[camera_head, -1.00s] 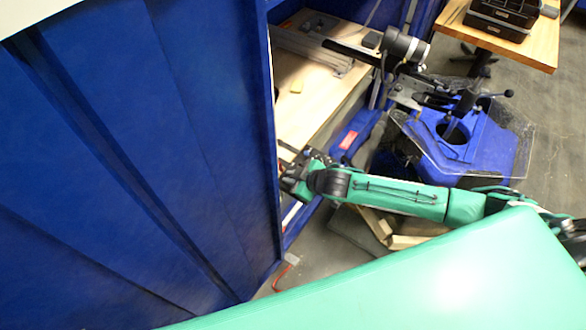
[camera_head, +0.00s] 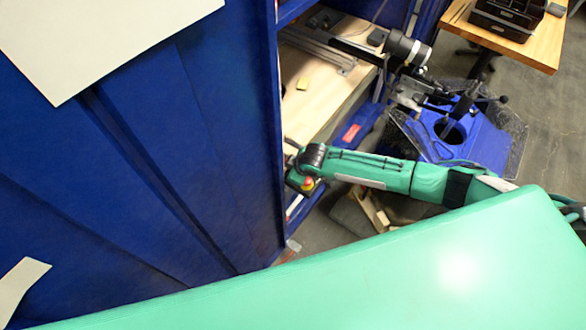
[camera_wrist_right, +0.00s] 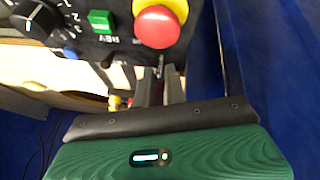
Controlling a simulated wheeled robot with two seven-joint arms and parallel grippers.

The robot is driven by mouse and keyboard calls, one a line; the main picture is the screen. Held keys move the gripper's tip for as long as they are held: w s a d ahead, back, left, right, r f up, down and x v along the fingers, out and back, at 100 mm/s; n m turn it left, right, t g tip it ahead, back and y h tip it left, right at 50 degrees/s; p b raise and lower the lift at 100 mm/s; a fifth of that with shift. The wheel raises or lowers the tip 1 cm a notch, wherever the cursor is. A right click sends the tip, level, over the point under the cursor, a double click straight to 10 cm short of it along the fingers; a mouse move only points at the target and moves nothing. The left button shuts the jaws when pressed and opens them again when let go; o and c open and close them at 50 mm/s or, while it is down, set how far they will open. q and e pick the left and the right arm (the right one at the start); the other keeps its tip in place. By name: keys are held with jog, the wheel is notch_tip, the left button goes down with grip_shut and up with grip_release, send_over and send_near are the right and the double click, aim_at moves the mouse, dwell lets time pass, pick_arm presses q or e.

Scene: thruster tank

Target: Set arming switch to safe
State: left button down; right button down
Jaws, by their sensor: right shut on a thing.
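In the right wrist view, a dark control panel (camera_wrist_right: 118,48) fills the top. In the head view, the red button (camera_head: 308,183) shows small beside the blue wall. My left gripper is out of view.
A tall blue wall (camera_head: 180,130) stands close on the left. Behind it is a wooden shelf (camera_head: 320,95). A blue stand (camera_head: 465,140) with clamps is to the right, and a wooden table (camera_head: 520,40) is at top right.

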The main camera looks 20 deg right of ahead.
dwell(0.4)
jog(key=c, duration=1.5)
grip_release()
jog(key=shift+o, duration=0.2)
jog(key=shift+r, duration=0.1)
jog(key=b+v, duration=0.2)
jog(key=v, duration=1.1)
jog(key=shift+r, duration=0.25)
jog(key=shift+s+d, duration=0.1)
